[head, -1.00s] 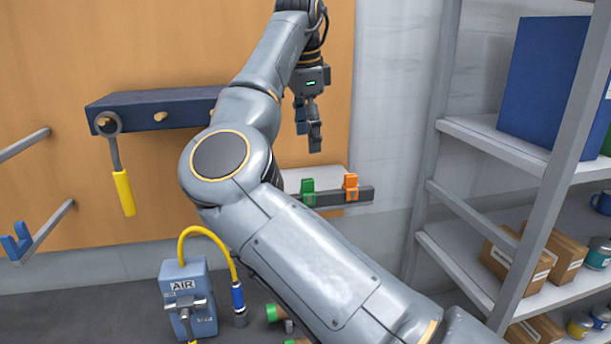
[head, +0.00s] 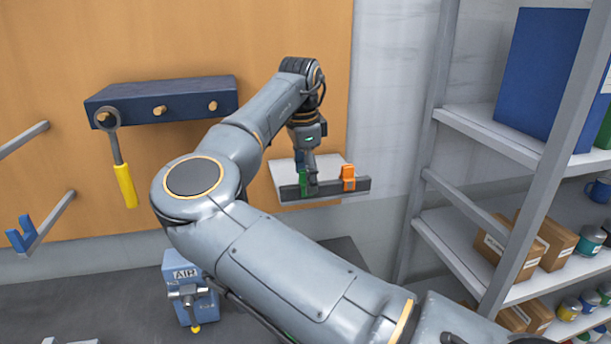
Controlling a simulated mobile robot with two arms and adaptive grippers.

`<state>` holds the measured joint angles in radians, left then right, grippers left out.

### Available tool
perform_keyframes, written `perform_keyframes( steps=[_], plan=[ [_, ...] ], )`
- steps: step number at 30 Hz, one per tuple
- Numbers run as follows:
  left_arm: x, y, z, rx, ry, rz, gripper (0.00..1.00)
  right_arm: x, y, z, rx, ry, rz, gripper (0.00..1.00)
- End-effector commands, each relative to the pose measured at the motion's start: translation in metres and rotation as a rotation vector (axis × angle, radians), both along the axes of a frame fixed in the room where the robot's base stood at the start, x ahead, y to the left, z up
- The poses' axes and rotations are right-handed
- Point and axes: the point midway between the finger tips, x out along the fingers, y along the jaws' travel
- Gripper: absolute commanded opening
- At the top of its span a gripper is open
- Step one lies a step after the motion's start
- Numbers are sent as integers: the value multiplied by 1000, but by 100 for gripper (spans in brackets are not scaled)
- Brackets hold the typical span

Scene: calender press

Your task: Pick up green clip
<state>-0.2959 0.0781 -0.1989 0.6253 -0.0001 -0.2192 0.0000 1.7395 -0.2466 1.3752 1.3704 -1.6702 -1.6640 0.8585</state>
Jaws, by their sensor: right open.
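The green clip (head: 303,182) sits on a dark rail at the front of a small white shelf (head: 283,172), left of the orange clip (head: 348,176). My right gripper (head: 308,184) points down at the green clip, with its fingers at the clip's height and partly covering it. Its jaws are open. From this view I cannot tell whether the fingers touch the clip. My left gripper is out of view.
A blue peg rail (head: 190,101) on the orange board holds a yellow-handled wrench (head: 125,186). A blue AIR box (head: 188,290) stands on the grey bench below. Storage shelves (head: 480,137) with cartons and cans stand at the right.

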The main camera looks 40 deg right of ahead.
Motion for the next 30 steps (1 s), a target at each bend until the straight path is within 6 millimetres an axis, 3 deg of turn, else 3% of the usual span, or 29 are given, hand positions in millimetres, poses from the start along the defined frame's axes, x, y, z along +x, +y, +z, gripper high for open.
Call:
perform_keyframes(
  steps=[10, 17, 30],
  plan=[
    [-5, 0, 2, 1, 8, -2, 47, 1, -2, -11, -1, 0, 0, 66],
    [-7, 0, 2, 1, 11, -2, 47, 1, -2, -11, 0, -1, 0, 21],
    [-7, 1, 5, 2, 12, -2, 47, 0, -3, -9, 0, 0, 0, 21]
  ],
)
